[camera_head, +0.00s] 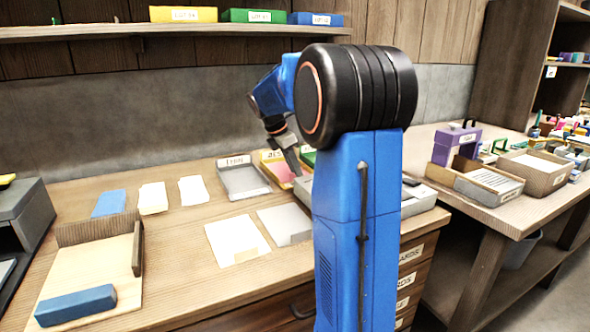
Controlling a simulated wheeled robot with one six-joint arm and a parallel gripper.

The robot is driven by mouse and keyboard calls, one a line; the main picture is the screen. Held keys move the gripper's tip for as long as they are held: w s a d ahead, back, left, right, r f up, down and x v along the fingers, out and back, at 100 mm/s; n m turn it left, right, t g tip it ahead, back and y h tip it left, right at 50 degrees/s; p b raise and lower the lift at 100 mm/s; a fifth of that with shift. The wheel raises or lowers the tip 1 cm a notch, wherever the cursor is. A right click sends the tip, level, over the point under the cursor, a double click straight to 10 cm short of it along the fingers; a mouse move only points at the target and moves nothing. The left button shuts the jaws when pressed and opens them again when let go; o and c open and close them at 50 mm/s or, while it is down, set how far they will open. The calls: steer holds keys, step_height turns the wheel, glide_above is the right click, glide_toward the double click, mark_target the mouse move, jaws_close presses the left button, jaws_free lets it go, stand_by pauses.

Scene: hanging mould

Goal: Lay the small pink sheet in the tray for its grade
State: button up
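A pink patch (281,172), likely the small pink sheet, shows at the yellow tray (268,156) on the bench. My gripper and arm hide part of it, so I cannot tell whether it lies flat in the tray or is held. My gripper (295,168) points down over the right side of this tray, close to the pink. Its fingertips are too small to tell open from shut. A grey tray (259,190) with a white label stands to the left. A green tray (308,156) shows to the right, mostly hidden by my arm. The labels are hard to read.
White sheets (235,238), a grey sheet (284,222), cream pads (152,198) and a blue pad (109,203) lie on the bench. A wooden board with a blue block (75,305) is front left. Yellow, green and blue boxes (315,19) stand on the shelf above.

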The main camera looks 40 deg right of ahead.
steer(key=v, duration=1.2)
steer(key=shift+r, duration=0.15)
stand_by(0.3)
